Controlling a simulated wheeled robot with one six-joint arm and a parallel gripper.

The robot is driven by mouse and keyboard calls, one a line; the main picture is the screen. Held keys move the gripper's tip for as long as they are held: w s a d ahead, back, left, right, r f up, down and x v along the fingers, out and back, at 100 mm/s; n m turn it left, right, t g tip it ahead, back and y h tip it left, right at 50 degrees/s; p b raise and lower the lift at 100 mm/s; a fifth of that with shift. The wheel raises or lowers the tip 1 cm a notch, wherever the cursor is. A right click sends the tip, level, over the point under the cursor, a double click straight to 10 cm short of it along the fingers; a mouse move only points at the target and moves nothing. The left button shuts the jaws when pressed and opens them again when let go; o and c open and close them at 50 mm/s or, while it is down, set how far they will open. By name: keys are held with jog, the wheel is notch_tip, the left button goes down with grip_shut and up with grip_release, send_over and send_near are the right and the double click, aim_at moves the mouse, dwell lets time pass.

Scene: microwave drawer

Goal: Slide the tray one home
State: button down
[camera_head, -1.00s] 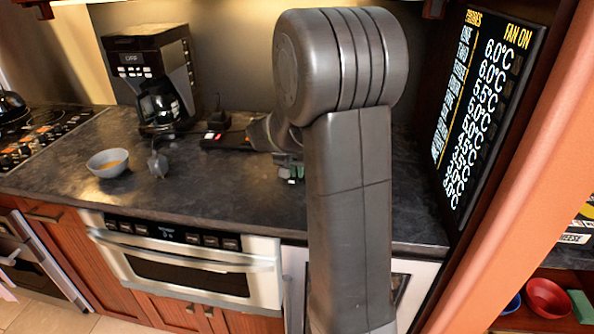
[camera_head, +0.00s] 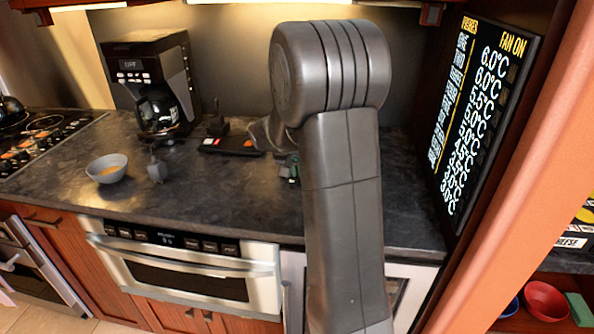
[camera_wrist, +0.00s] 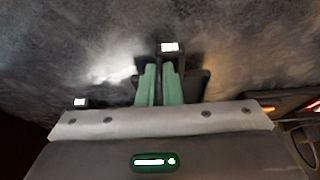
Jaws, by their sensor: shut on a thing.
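My gripper (camera_wrist: 160,85) shows its two green fingers close together in the wrist view. They are shut on a small dark thing (camera_wrist: 170,62) with a bright white patch on its far end. In the head view my gripper (camera_head: 289,168) is low over the dark counter, mostly hidden behind my arm. The microwave drawer (camera_head: 190,272) has a steel front with a dark window and looks closed. I cannot make out which thing is tray one.
On the counter (camera_head: 110,210) are a grey bowl (camera_head: 106,168), a small grey thing (camera_head: 156,167), a coffee maker (camera_head: 150,85) and a flat black strip (camera_head: 228,145) with a red-orange patch. A temperature board (camera_head: 480,115) stands at right. The front middle counter is clear.

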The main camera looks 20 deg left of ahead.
jog(key=shift+w, duration=0.2)
jog(key=shift+w+a+p, duration=0.25)
jog(key=shift+w+p, duration=0.1)
jog(key=shift+w, duration=0.6)
jog(key=shift+w+a+p, duration=0.25)
jog(key=shift+w+p, duration=0.05)
jog(key=shift+w, duration=0.65)
jog(key=shift+w+a+p, duration=0.2)
jog(key=shift+w+p, duration=0.15)
jog(key=shift+w, duration=0.45)
jog(key=shift+w+a+p, duration=0.2)
jog(key=shift+w+p, duration=0.1)
jog(key=shift+w, duration=0.5)
jog(key=shift+w, duration=0.2)
jog(key=shift+w+a+p, duration=0.15)
jog(key=shift+w+p, duration=0.2)
jog(key=shift+w, duration=0.15)
jog(key=c, duration=1.5)
grip_release()
jog(key=shift+s, duration=0.2)
